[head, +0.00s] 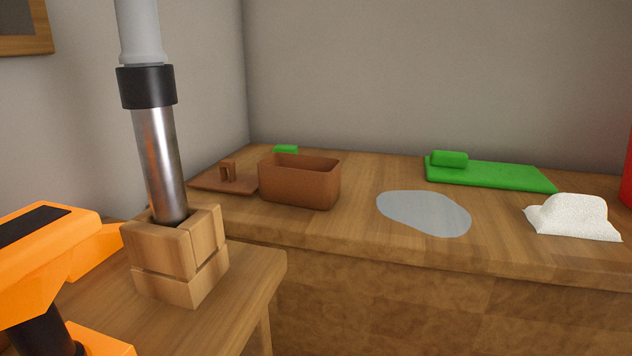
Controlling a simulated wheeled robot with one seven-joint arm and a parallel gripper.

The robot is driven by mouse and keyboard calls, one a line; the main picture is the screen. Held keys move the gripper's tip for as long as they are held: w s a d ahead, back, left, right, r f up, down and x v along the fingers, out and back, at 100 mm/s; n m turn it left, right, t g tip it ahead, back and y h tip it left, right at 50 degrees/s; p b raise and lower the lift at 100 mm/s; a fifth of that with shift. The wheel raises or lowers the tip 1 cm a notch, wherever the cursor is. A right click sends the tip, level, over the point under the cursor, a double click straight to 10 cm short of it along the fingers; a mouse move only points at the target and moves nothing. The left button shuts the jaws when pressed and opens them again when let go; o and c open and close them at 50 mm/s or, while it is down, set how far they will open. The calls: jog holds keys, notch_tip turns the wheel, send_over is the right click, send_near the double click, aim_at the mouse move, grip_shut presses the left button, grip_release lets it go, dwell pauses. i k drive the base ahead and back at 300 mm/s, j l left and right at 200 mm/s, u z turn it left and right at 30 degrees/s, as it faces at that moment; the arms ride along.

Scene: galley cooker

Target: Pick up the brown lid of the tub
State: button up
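The brown lid (213,181) lies flat on the wooden counter at the left, near the wall. It has a small upright arch-shaped handle (228,170) on top. The brown tub (300,181) stands just to its right, open at the top and partly hiding the lid's right end. I cannot tell whether lid and tub touch. I cannot make out my gripper in the head view.
A wooden block (180,258) holding a metal-and-grey tube (160,155) stands at front left. An orange-and-black part (45,250) fills the lower left. A grey flat patch (425,213), green board (490,174) and white lump (572,216) lie right of the tub.

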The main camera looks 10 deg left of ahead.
aim_at(232, 183)
jog(key=u, duration=1.4)
